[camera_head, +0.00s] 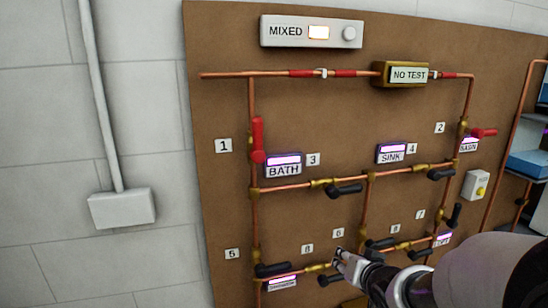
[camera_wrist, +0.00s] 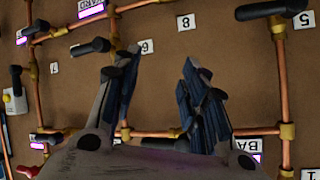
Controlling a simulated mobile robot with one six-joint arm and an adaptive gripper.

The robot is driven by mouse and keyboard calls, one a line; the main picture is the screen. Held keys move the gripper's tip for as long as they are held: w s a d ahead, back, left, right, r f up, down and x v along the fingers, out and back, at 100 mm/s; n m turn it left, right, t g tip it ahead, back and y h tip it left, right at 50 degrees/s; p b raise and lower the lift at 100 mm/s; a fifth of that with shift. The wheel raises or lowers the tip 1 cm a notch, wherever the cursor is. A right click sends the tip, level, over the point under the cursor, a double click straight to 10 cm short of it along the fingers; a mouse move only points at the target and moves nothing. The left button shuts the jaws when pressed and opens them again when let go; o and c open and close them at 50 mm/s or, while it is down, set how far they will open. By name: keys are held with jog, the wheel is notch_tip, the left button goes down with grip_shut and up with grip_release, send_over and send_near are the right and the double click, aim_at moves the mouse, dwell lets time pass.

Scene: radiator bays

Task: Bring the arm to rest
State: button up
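My gripper (camera_head: 345,260) is in front of the lower middle of the brown pipe board (camera_head: 300,120). In the wrist view my gripper (camera_wrist: 160,82) has its two dark fingers well apart, with nothing held between them. The wrist view shows the board upside down, with bare brown surface and a copper pipe behind the fingers. My forearm reaches in from the lower right of the head view and hides part of the lower right of the board. I cannot tell whether the fingertips touch anything.
Black valve handles (camera_head: 345,190) and red handles (camera_head: 258,140) stick out from the copper pipes. A panel reads MIXED (camera_head: 286,31), and a brass box reads NO TEST (camera_head: 408,75). A grey wall box (camera_head: 122,208) is at left. A shelf (camera_head: 528,164) stands at right.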

jog(key=s+a+r+n+g, duration=0.1)
jog(key=s+a+n+g, duration=0.1)
jog(key=s, duration=1.3)
jog(key=s+a+r+n+g, duration=0.1)
jog(key=s+g, duration=0.4)
jog(key=s, duration=1.1)
jog(key=shift+a+r+n, duration=0.4)
jog(key=shift+a, duration=0.3)
